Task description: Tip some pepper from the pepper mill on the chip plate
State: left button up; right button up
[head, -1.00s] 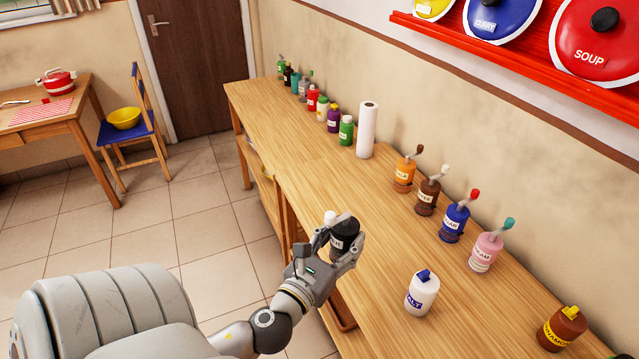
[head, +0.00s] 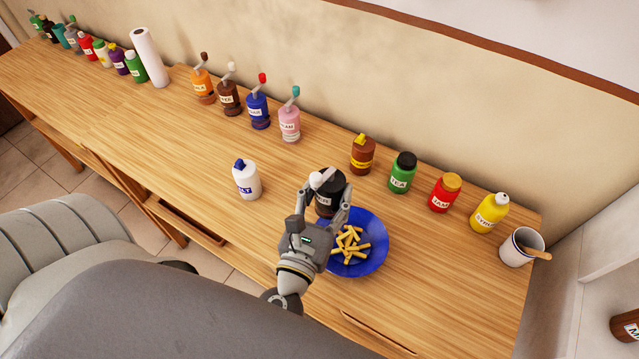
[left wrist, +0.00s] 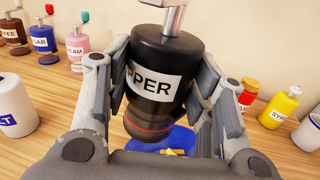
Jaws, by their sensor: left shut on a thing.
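My left gripper (head: 322,212) is shut on the black pepper mill (head: 332,184). In the left wrist view the pepper mill (left wrist: 165,75) sits between the fingers, its white PEPPER label facing me and its metal crank on top. It looks roughly upright, slightly tilted in that view. The blue chip plate (head: 372,262) lies on the counter with a heap of yellow chips (head: 349,246) on it. The mill and gripper are over the plate's upper left edge and cover part of it. The plate (left wrist: 180,137) shows behind and below the mill in the wrist view. My right gripper is not in view.
A white salt bottle (head: 246,180) stands left of the gripper on the wooden counter (head: 140,130). Mills with cranks, a brown bottle (head: 362,154), a green tea jar (head: 402,173), a red jar (head: 444,192) and a yellow bottle (head: 489,213) line the wall. A mug (head: 521,247) stands far right.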

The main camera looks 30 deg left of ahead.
pick_arm(q)
jog(key=d+f+m+t+b, duration=0.1)
jog(key=b, duration=0.2)
jog(key=d+f+m+t+b, duration=0.1)
jog(key=d+b, duration=0.1)
jog(key=b, duration=0.2)
jog(key=d+f+m+t+y+b, duration=0.1)
jog(key=b, duration=0.3)
jog(key=shift+w+d+f+m+t, duration=0.2)
jog(key=shift+d+f+m+t, duration=0.1)
jog(key=shift+m, duration=0.1)
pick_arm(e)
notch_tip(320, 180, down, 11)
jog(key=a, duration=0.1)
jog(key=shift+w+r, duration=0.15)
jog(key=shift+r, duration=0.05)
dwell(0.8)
pick_arm(q)
jog(key=shift+r, duration=0.1)
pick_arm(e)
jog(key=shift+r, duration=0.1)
